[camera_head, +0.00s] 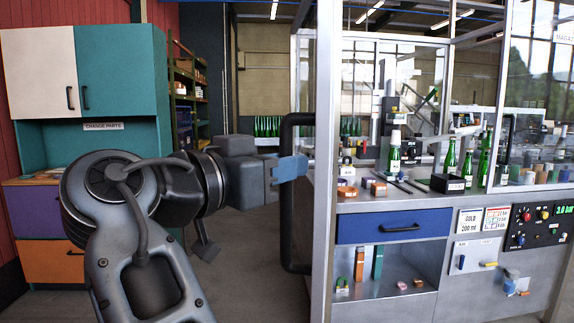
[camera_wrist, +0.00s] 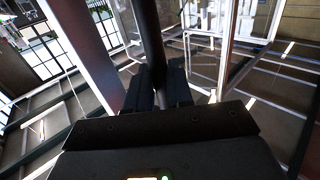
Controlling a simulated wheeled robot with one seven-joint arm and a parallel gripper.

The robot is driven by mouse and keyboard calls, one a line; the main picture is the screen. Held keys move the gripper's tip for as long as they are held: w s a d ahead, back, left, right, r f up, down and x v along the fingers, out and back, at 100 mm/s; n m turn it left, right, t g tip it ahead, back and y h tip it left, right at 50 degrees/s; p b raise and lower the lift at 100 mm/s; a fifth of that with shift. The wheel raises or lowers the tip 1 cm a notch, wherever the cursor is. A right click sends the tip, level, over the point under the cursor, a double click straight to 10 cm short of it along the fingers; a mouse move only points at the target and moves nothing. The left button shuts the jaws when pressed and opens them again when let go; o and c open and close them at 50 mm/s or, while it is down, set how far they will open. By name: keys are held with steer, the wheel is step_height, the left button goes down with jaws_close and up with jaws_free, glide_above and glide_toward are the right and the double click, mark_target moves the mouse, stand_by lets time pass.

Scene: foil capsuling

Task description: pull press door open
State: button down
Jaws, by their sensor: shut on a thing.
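My gripper (camera_head: 290,168) is at the left side of the press enclosure, with its fingers closed around the long black door handle (camera_head: 286,215). The handle is an upright bar with bent ends that meet the silver frame (camera_head: 325,150). In the wrist view, my gripper (camera_wrist: 158,92) has a finger on each side of the handle (camera_wrist: 147,35). The handle runs away from between the fingertips towards the top of the picture. The door seems to be seen nearly edge-on in the head view, so I cannot tell how far it stands open.
A teal and white cabinet (camera_head: 120,70) stands at the left. Floor is clear between them.

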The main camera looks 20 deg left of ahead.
steer(key=shift+w+d+r, duration=0.25)
steer(key=shift+w+d, duration=0.05)
steer(key=shift+w, duration=0.15)
steer(key=c, duration=1.2)
jaws_free()
steer(key=shift+w+f, duration=0.2)
steer(key=shift+o, duration=0.5)
steer(key=shift+s, duration=0.15)
steer(key=shift+a, duration=0.1)
steer(key=shift+s, duration=0.1)
steer(key=b+v, duration=0.1)
steer(key=v, duration=0.6)
steer(key=shift+s+b, duration=0.3)
steer(key=shift+b, duration=0.05)
steer(key=shift+a, duration=0.1)
